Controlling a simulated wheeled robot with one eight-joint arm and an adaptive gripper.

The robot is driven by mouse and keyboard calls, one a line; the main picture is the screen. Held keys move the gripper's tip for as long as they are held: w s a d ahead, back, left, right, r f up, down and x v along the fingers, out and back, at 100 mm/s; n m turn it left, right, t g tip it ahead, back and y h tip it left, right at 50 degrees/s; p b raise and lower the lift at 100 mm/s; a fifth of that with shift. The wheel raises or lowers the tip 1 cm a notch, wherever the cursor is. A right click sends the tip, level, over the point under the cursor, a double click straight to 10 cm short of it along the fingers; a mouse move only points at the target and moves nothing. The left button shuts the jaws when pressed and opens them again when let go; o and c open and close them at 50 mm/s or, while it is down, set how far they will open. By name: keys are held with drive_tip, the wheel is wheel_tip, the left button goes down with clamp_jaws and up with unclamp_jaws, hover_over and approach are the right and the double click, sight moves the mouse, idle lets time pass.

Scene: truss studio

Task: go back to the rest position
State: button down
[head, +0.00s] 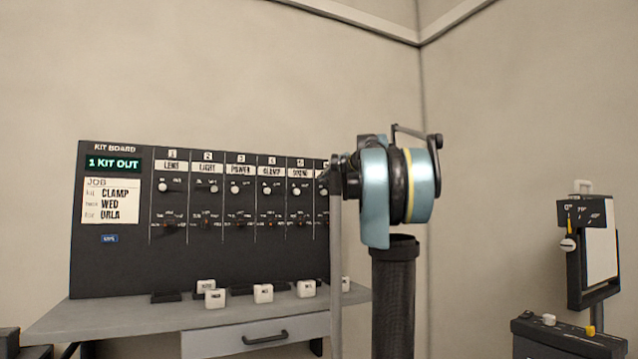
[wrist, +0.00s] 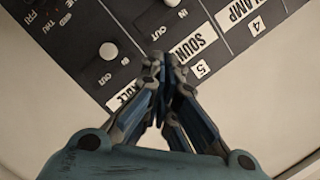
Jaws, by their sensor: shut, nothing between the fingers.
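My gripper (wrist: 160,62) is shut and empty in the wrist view, its blue-grey fingers meeting at the tips. The tips overlap the label strip of the kit board (wrist: 230,65), by the SOUND 5 label. I cannot tell whether they touch the board. In the head view my teal and black arm stands before the right end of the kit board (head: 200,260), hiding part of its last columns. The fingers cannot be made out clearly there.
A grey desk (head: 130,316) with a drawer (head: 255,338) stands under the board. Several white blocks (head: 215,298) sit on it. At right are a panel with a white sheet (head: 600,245) and a dark case (head: 565,340). Bare wall (head: 510,120) lies between.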

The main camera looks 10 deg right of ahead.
drive_tip(key=shift+s+d, duration=0.3)
drive_tip(key=shift+s, duration=0.2)
drive_tip(key=s+a+f+n+g+h, duration=0.1)
drive_tip(key=s+a+f+g, duration=0.15)
drive_tip(key=s+f, duration=0.7)
drive_tip(key=s+a+f+n+g, duration=0.25)
drive_tip(key=s+f, duration=0.35)
drive_tip(key=f, duration=0.6)
drive_tip(key=s+a+f+n+g+h, duration=0.1)
drive_tip(key=s+a+f+g, duration=0.15)
drive_tip(key=s+f, duration=0.6)
drive_tip(key=s+d+f+g+h, duration=0.1)
drive_tip(key=s+d+f+h, duration=0.1)
drive_tip(key=s+f, duration=0.6)
drive_tip(key=s+d+f+g+h, duration=0.2)
drive_tip(key=s+f, duration=0.6)
drive_tip(key=f, duration=0.7)
drive_tip(key=s+d+f+g+h, duration=0.1)
drive_tip(key=s+d+f+h, duration=0.1)
drive_tip(key=s+f, duration=0.6)
wheel_tip(320, 180, down, 4)
drive_tip(key=shift+d+f, duration=0.1)
drive_tip(key=shift+d, duration=0.7)
